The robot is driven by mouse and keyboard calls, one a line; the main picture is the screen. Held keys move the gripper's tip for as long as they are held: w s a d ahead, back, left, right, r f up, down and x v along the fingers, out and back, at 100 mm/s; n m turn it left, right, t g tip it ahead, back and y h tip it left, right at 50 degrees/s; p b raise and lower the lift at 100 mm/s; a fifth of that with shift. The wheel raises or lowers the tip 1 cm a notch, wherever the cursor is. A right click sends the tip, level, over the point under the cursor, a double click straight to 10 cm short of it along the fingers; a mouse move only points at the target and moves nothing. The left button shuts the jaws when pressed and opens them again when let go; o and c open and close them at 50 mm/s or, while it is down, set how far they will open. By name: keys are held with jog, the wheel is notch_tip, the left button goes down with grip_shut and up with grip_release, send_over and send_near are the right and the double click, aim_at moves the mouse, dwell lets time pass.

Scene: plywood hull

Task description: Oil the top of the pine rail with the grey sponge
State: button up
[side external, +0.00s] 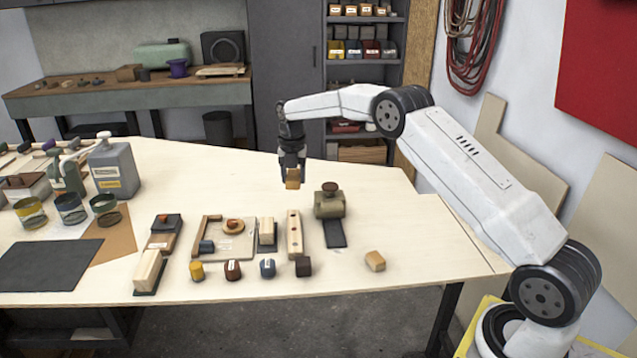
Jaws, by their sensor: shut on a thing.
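My gripper (292,172) points down above the plywood table, behind the row of wooden parts. It is shut on a small tan-brown block (292,183), held clear of the tabletop. I cannot make out a grey sponge for certain; the held block looks tan, not grey. Several pale wood pieces could be the pine rail: a long strip with dark holes (294,240), a block on a dark base (149,268), and a shorter upright piece (267,231). I cannot tell which it is.
An olive container (329,203) stands right of the holed strip, by a dark flat pad (334,234). Small coloured blocks line the front. A loose tan block (375,261) lies at right. Open cans (71,210) and a grey jug (114,172) stand left. The table's right side is mostly clear.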

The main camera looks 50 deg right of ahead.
jog(key=shift+w+f+n, duration=0.15)
jog(key=shift+w+n, duration=0.2)
jog(key=shift+n, duration=0.45)
jog(key=shift+f, duration=0.1)
